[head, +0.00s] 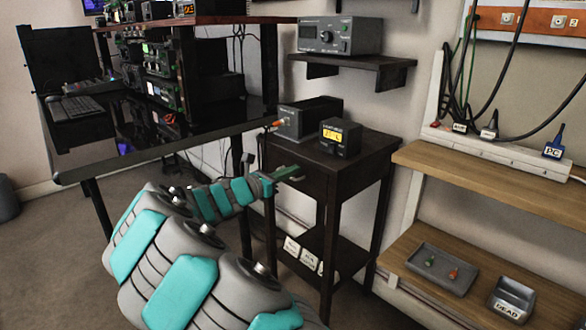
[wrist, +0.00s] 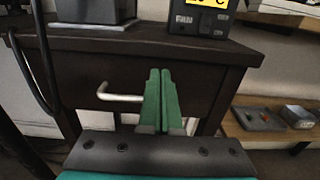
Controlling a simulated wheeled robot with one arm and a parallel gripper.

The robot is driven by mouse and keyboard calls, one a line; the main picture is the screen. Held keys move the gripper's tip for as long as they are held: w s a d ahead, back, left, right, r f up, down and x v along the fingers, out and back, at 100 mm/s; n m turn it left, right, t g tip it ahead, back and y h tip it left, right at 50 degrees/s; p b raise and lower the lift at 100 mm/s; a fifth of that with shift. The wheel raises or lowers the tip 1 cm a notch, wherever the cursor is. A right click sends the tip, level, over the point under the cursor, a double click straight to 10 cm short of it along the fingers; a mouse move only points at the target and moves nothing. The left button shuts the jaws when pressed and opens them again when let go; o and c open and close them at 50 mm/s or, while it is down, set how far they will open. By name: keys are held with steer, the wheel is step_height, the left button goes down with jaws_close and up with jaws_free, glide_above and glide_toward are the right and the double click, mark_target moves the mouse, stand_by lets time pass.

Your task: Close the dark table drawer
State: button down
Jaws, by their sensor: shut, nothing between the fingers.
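The dark table (head: 378,146) is a small stand with a lower shelf, in the middle of the head view. Its drawer front (wrist: 85,72) fills the middle of the wrist view, just under the table top, with a pale metal bar handle (wrist: 118,97). I cannot tell how far the drawer stands out, if at all. My gripper (head: 290,170) is at the drawer front, and its green fingers (wrist: 160,72) are shut together with nothing between them. They are just right of the handle and cover its right end. I cannot tell whether they touch the drawer.
Two dark devices, a box (head: 309,119) and a yellow-display unit (head: 341,138), stand on the table top. A desk with radios (head: 170,145) is at the left. A wooden shelf unit (head: 480,175) is at the right. A wall shelf (head: 352,64) hangs above.

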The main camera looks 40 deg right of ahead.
steer(key=a, duration=1.3)
steer(key=s+d+m+g+y, duration=0.2)
steer(key=s+m+g+y, duration=0.35)
steer(key=s, duration=0.85)
steer(key=s+a+f+m+y, duration=0.2)
steer(key=s+m, duration=0.1)
steer(key=s, duration=0.2)
steer(key=s+a+f+m+y, duration=0.1)
steer(key=s+a+f+m, duration=0.15)
steer(key=s+m, duration=0.2)
steer(key=s+a+f+m+t+y, duration=0.1)
steer(key=s+a+f+y, duration=0.1)
steer(key=a, duration=0.5)
steer(key=s+a+f+m+t+y, duration=0.1)
steer(key=s+a+f+m+y, duration=0.1)
steer(key=s+a+y, duration=0.2)
steer(key=s+a+f+m+t+y, duration=0.1)
steer(key=s+a, duration=0.5)
steer(key=a, duration=0.6)
steer(key=shift+s+f+m+y, duration=0.4)
steer(key=shift+f+m+y, duration=0.4)
steer(key=shift+y, duration=0.45)
